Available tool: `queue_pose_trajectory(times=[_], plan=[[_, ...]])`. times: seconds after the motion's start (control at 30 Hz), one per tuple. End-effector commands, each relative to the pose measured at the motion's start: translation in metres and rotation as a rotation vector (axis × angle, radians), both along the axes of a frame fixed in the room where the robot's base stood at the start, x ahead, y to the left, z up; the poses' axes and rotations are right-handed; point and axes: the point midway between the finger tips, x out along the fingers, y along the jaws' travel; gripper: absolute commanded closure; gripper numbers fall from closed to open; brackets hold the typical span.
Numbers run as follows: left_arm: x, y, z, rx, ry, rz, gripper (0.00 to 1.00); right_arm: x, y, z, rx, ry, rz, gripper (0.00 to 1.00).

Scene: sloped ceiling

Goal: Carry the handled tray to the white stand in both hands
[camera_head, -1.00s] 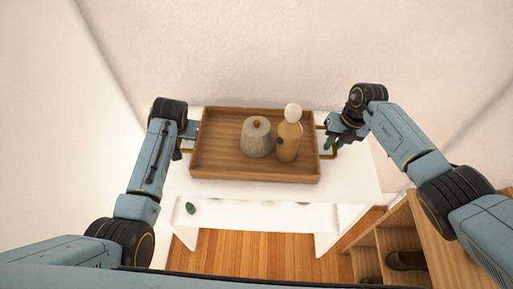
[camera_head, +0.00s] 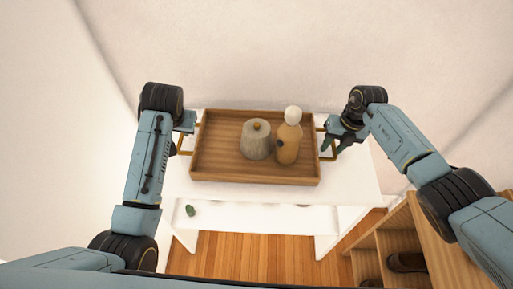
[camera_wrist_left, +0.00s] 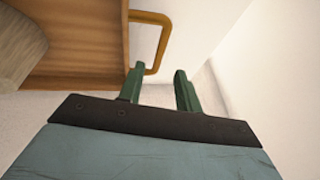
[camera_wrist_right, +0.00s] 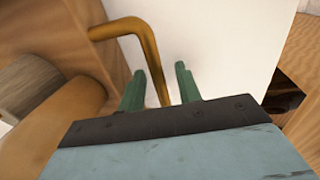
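The wooden handled tray (camera_head: 225,175) rests flat on a white stand (camera_head: 350,185). A ribbed grey lidded pot (camera_head: 255,144) and an amber bottle with a white round top (camera_head: 289,145) stand in it. My left gripper (camera_head: 184,131) is beside the left handle (camera_head: 181,150). In the left wrist view its green fingers (camera_wrist_left: 160,78) are apart and empty, with the handle (camera_wrist_left: 162,40) just beyond the tips. My right gripper (camera_head: 331,143) is at the right handle. In the right wrist view its fingers (camera_wrist_right: 157,78) are apart, with the handle bar (camera_wrist_right: 152,62) showing between them.
The stand has a lower shelf (camera_head: 260,218) with a small green object (camera_head: 190,210) on it. A wooden shelf unit (camera_head: 395,225) holding dark shoes (camera_head: 405,262) stands at the lower right. A pale wall (camera_head: 250,50) rises close behind the stand.

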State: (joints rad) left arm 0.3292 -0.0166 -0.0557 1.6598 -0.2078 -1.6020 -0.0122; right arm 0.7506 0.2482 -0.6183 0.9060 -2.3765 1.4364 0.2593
Motion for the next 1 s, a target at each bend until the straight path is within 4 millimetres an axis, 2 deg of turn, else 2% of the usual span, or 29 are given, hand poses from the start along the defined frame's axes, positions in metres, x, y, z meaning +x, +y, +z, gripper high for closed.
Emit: queue_pose_trajectory(times=[0.1, 0.2, 0.43, 0.53, 0.8, 1.0], plan=[[-0.007, -0.003, 0.017, 0.001, -0.002, 0.001, 0.66, 0.000, 0.000, 0.000, 0.000, 0.000, 0.000, 0.66], [-0.011, -0.005, 0.027, 0.001, 0.000, 0.001, 0.66, 0.000, 0.000, 0.000, 0.000, 0.000, 0.000, 0.66], [-0.014, -0.006, 0.032, 0.001, 0.001, 0.001, 0.66, 0.001, -0.003, 0.011, -0.001, -0.003, 0.001, 0.66], [-0.014, -0.006, 0.032, 0.001, 0.002, 0.001, 0.66, 0.001, -0.006, 0.027, -0.002, -0.004, 0.001, 0.66], [-0.014, -0.006, 0.032, 0.001, 0.001, 0.001, 0.66, 0.001, -0.018, 0.085, -0.001, -0.004, 0.000, 0.66], [-0.014, -0.006, 0.032, 0.001, 0.001, 0.001, 0.66, 0.001, -0.022, 0.111, -0.001, -0.002, 0.001, 0.66]])
